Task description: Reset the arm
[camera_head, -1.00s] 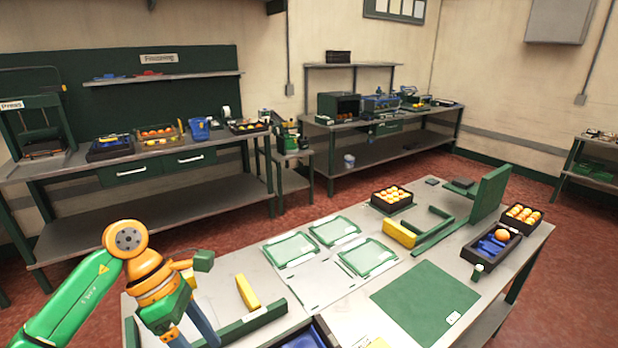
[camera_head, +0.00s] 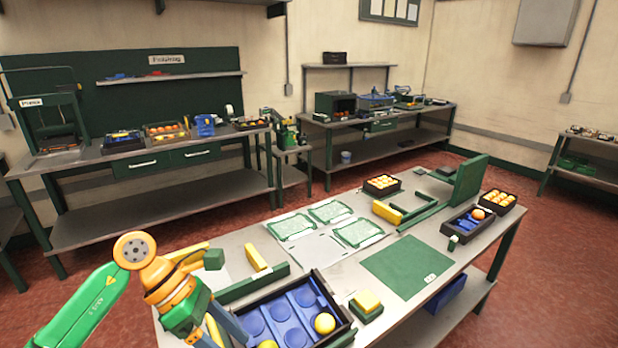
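My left arm, green and orange, comes in from the lower left. Its gripper (camera_head: 222,328) hangs by the left side of a black tray (camera_head: 340,316) with blue round-cupped inserts, at the near edge of the table. Its fingertips are at the bottom of the picture, and their gap is not clear. I see nothing held. A yellow-orange ball (camera_head: 325,323) sits in the tray's right part, and another ball (camera_head: 267,344) is partly cut off at the bottom edge. My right arm and gripper are not in view.
A yellow block (camera_head: 367,301) rests on a green base right of the tray. A green mat (camera_head: 407,265) lies clear. Green frames (camera_head: 292,226) are on the table. A second tray (camera_head: 467,232) and a crate of oranges (camera_head: 513,199) stand at the right. A green upright panel (camera_head: 470,182) stands behind.

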